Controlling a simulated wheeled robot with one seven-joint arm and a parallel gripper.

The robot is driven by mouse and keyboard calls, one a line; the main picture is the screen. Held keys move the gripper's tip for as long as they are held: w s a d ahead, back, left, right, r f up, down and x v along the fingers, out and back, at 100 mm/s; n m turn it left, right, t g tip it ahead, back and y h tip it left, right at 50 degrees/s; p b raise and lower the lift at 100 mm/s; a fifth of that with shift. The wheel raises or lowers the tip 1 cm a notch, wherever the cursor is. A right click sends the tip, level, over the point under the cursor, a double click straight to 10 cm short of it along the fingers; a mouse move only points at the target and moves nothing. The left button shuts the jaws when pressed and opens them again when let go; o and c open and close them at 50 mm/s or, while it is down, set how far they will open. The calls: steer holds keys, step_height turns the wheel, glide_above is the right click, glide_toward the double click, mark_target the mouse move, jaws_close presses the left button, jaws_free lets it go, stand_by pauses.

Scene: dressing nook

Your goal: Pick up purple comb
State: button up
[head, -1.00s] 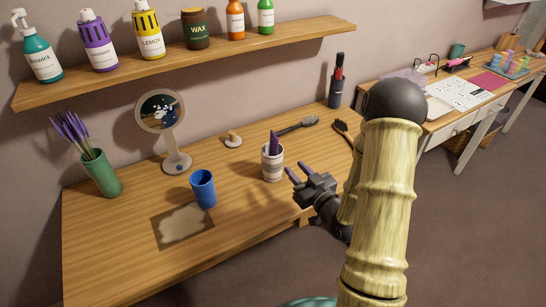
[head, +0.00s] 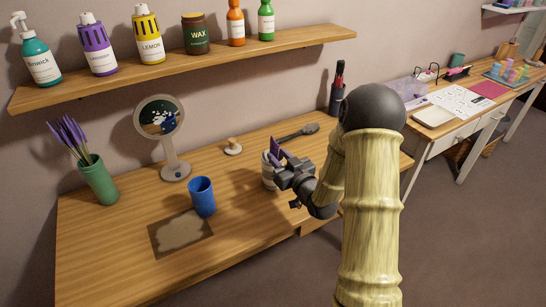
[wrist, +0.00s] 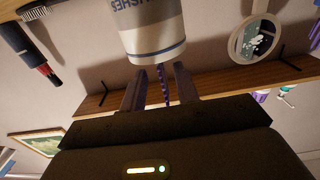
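The purple comb stands in a white and grey striped cup (head: 267,174) on the wooden dressing table. In the head view my gripper (head: 276,151) is at the cup's top from the right and covers most of the cup and comb. In the upside-down wrist view the comb (wrist: 162,84) shows as a thin toothed purple strip sticking out of the cup (wrist: 155,35). My gripper's two fingers (wrist: 160,87) stand one on each side of the comb, with a visible gap on both sides. The gripper is open and holds nothing.
A blue cup (head: 202,197) stands left of the striped cup, with a round mirror (head: 160,120) behind it. A dark brush (head: 298,133) lies behind the gripper. A dark holder (head: 336,98) stands at the back right.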

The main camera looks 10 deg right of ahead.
mark_target(271, 149)
steer(key=shift+a, duration=0.1)
steer(key=shift+p+x, duration=0.3)
steer(key=shift+x, duration=2.3)
steer(key=shift+w+f, duration=0.1)
jaws_close()
